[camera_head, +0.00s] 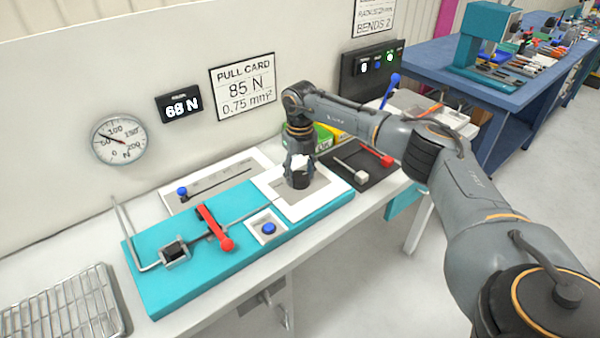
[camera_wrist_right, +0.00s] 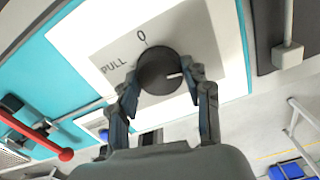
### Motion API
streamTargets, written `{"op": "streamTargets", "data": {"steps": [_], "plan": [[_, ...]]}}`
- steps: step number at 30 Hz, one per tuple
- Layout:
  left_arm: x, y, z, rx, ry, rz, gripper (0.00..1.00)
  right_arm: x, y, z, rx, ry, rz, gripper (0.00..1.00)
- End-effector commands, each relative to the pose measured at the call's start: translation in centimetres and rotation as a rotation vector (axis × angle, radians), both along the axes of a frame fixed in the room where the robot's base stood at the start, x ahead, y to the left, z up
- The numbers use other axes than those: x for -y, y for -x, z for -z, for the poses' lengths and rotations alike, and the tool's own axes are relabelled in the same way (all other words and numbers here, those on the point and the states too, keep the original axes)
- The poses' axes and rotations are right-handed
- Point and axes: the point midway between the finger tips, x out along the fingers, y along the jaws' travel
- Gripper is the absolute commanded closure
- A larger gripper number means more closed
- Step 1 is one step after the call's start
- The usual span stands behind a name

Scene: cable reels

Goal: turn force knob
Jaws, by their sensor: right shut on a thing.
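The black force knob (camera_wrist_right: 158,68) sits on a white plate (camera_wrist_right: 98,55) marked PULL and 0, with a white pointer mark on its face aimed to the right in the wrist view. My right gripper (camera_wrist_right: 165,80) has a finger on each side of the knob and is shut on it. In the head view, my right gripper (camera_head: 299,168) points down over the right end of the teal base (camera_head: 160,285), covering most of the knob. The display (camera_head: 179,103) reads 68 N. The pull card (camera_head: 243,86) reads 85 N, 0.75 mm². My left gripper is not in view.
A red lever (camera_head: 215,227) and a blue button (camera_head: 269,228) are left of my gripper on the base. A round gauge (camera_head: 119,140) hangs on the wall. A wire rack (camera_head: 65,305) stands front left.

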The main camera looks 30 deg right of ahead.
Motion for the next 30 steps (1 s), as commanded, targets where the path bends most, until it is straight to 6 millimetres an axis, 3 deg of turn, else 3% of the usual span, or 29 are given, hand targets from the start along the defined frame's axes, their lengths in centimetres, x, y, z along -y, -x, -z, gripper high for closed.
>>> {"op": "streamTargets", "data": {"steps": [1, 4, 16, 20, 30], "plan": [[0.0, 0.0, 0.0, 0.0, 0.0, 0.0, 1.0, 0.0, 0.0, 0.1, -0.001, 0.0, -0.001, 0.47], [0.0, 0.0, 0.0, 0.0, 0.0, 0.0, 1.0, 0.0, 0.0, 0.1, -0.001, 0.0, -0.001, 0.28], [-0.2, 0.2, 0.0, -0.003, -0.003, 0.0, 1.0, 0.0, -0.1, -0.6, 0.002, -0.001, -0.001, 0.28], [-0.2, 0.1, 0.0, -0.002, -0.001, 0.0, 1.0, 0.0, -0.1, -2.4, 0.004, -0.002, -0.001, 0.28], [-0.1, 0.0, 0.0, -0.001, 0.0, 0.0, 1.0, 0.0, -0.1, -9.4, 0.004, 0.0, -0.001, 0.28]]}}
